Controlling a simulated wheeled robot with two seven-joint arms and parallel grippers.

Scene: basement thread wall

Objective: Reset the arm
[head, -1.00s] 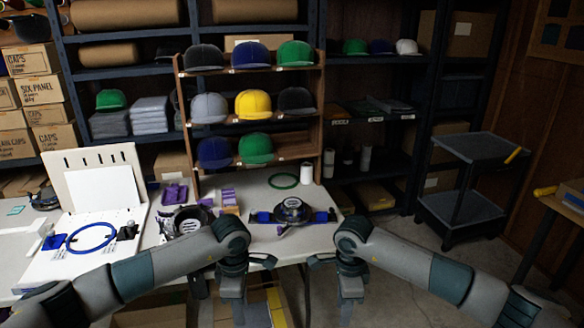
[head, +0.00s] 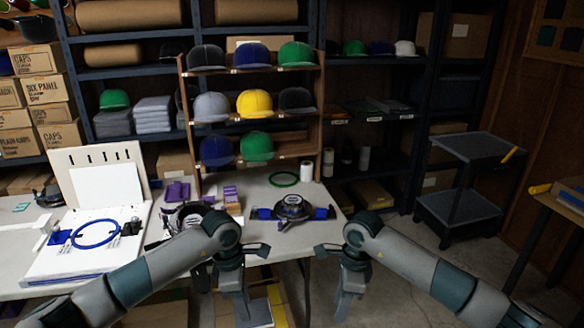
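My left arm reaches in from the lower left. Its gripper (head: 240,312) points down in front of the table's near edge, with nothing seen in it. My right arm reaches in from the lower right. Its gripper (head: 345,308) points down over the floor, right of the left one, also with nothing seen in it. The fingers of both are seen nearly edge-on and dark, so their opening is unclear. The two grippers are apart.
The white table (head: 340,195) holds a blue hoop (head: 95,233) on a white board, a dark round device with blue ends (head: 293,207), a green ring (head: 284,179) and a white spool (head: 307,171). A cap rack (head: 325,120) stands behind. A black cart (head: 460,212) stands right; floor is clear between.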

